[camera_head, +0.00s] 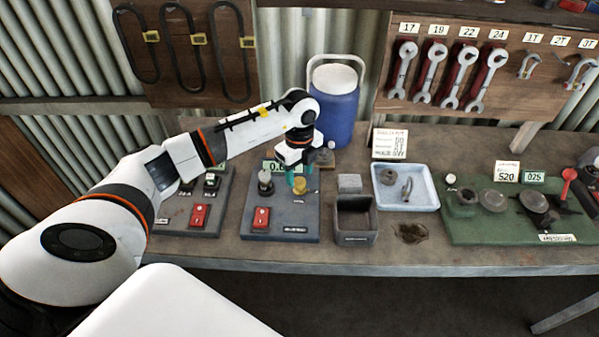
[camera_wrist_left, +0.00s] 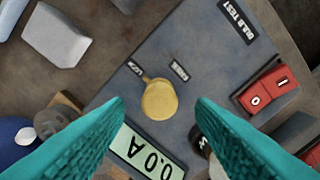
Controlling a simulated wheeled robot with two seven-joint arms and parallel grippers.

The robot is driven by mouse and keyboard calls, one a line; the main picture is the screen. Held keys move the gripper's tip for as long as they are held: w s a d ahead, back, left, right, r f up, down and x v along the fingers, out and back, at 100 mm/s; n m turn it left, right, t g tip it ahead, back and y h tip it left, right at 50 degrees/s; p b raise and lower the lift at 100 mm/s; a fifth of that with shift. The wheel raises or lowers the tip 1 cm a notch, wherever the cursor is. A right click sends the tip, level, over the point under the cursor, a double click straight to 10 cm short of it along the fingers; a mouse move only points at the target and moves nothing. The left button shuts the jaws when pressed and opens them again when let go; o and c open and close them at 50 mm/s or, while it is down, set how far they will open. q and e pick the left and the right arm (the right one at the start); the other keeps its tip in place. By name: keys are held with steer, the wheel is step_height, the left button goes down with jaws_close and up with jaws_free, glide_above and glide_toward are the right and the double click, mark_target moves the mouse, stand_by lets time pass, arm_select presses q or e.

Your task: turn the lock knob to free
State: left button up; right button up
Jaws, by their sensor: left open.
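The yellow lock knob (camera_wrist_left: 159,101) sits on a grey test board (camera_head: 292,221). It also shows in the head view (camera_head: 299,186). In the left wrist view its small pointer tab is toward the left of two small dark labels (camera_wrist_left: 179,71), whose words I cannot read for sure. My left gripper (camera_wrist_left: 161,112) is open, its teal fingers on either side of the knob, with visible gaps in that view. In the head view the gripper (camera_head: 297,179) is over the back of the board, partly hidden by its own wrist. My right gripper is not in view.
The board also carries a red rocker switch (camera_wrist_left: 268,88), a display reading 0.0 A (camera_wrist_left: 147,152) and a dark post (camera_head: 265,183). A dark open box (camera_head: 356,238) stands to the right, near a blue tray (camera_head: 420,203). A blue cooler (camera_head: 335,110) stands behind.

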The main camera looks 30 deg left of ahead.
mark_target(301, 186)
arm_select(q)
steer(key=shift+f, duration=1.25)
steer(key=c, duration=1)
